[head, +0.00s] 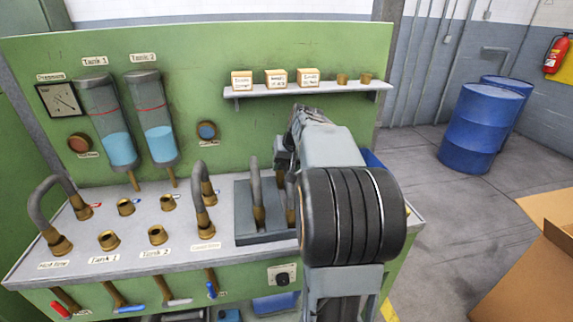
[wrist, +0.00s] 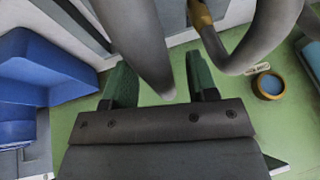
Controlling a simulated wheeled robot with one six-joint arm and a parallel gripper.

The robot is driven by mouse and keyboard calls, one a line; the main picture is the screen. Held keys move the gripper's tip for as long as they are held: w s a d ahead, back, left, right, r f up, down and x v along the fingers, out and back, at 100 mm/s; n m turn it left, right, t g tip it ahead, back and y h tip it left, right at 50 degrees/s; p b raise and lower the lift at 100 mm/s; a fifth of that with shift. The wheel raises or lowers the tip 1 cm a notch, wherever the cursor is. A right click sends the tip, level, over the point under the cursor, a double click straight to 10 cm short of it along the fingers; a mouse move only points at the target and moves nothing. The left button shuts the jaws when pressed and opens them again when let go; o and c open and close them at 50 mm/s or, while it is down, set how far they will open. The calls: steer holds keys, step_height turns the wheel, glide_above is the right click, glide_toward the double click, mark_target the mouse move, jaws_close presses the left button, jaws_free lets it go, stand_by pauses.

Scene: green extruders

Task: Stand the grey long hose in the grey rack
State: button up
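The grey rack (head: 244,231) is a flat dark-grey block on the console top, with a taller back plate. A grey hose (head: 255,182) with a brass end stands upright at it. Another upright hose (head: 290,196) stands to its right, partly hidden by my arm. In the wrist view, my gripper (wrist: 160,75) has its two green fingers apart. A thick grey hose bend (wrist: 148,45) lies between them, with a gap showing on its right; contact is unclear. A second curved hose (wrist: 235,55) with a brass end passes to the right. I cannot tell which hose is the long one.
Two other bent hoses (head: 40,205) (head: 203,185) stand on the console at left and centre. Empty brass ports (head: 109,240) lie between them. A shelf (head: 300,89) with small boxes is on the green panel. A cardboard box (head: 545,245) and blue drums (head: 475,130) are at right.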

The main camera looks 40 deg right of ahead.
steer(key=shift+o, duration=0.2)
steer(key=v, duration=1.4)
steer(key=s+a+f+n, duration=0.3)
steer(key=s+a+f, duration=0.2)
steer(key=a+f, duration=0.5)
steer(key=s+a+f+n+g, duration=0.1)
steer(key=s+a+f, duration=0.4)
steer(key=a+f, duration=0.5)
steer(key=a+n, duration=0.1)
steer(key=a, duration=0.2)
steer(key=shift+s+n, duration=0.4)
